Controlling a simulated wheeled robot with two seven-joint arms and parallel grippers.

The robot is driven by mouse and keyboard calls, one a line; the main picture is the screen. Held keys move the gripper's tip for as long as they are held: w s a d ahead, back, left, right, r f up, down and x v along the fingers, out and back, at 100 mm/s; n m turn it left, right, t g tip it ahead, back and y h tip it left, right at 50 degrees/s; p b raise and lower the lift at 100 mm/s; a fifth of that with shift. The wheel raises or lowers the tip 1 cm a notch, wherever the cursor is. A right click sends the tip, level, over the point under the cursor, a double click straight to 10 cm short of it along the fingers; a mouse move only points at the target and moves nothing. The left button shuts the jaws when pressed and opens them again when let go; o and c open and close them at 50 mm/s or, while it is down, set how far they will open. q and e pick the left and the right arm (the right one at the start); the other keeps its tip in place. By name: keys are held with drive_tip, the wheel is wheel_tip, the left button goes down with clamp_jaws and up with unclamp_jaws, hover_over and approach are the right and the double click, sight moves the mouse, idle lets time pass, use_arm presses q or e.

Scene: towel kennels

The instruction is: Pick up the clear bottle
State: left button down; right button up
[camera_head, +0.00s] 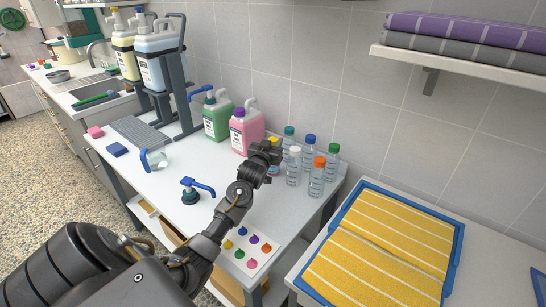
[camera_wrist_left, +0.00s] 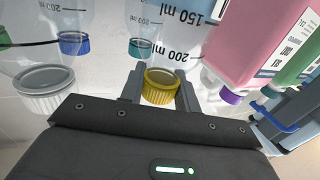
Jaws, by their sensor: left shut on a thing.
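Several clear bottles stand in a group at the right end of the white table. Their caps are yellow, white, orange, teal, blue and green. My left gripper (camera_head: 266,153) is at the left side of this group, shut on the yellow-capped clear bottle (camera_wrist_left: 167,40). In the left wrist view the bottle appears upside down, its yellow cap (camera_wrist_left: 160,88) between the two fingers. In the head view my gripper hides most of this bottle. The white-capped bottle (camera_head: 294,172) and orange-capped bottle (camera_head: 317,180) stand to the right of my gripper. My right gripper is not in view.
A pink jug (camera_head: 247,132) and a green jug (camera_head: 217,117) stand just left of the bottles. A blue pump head (camera_head: 196,190) and a card of coloured dots (camera_head: 247,249) lie nearer. A blue tray (camera_head: 456,250) with yellow towels is at right.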

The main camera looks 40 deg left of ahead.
use_arm(q)
drive_tip(key=shift+r, duration=0.45)
wheel_tip(320, 180, up, 2)
drive_tip(key=shift+r+b, duration=0.1)
drive_tip(key=shift+b, duration=0.3)
drive_tip(key=s+r, duration=1)
drive_tip(key=s, duration=0.4)
drive_tip(key=shift+d+p, duration=0.15)
drive_tip(key=shift+p, duration=0.25)
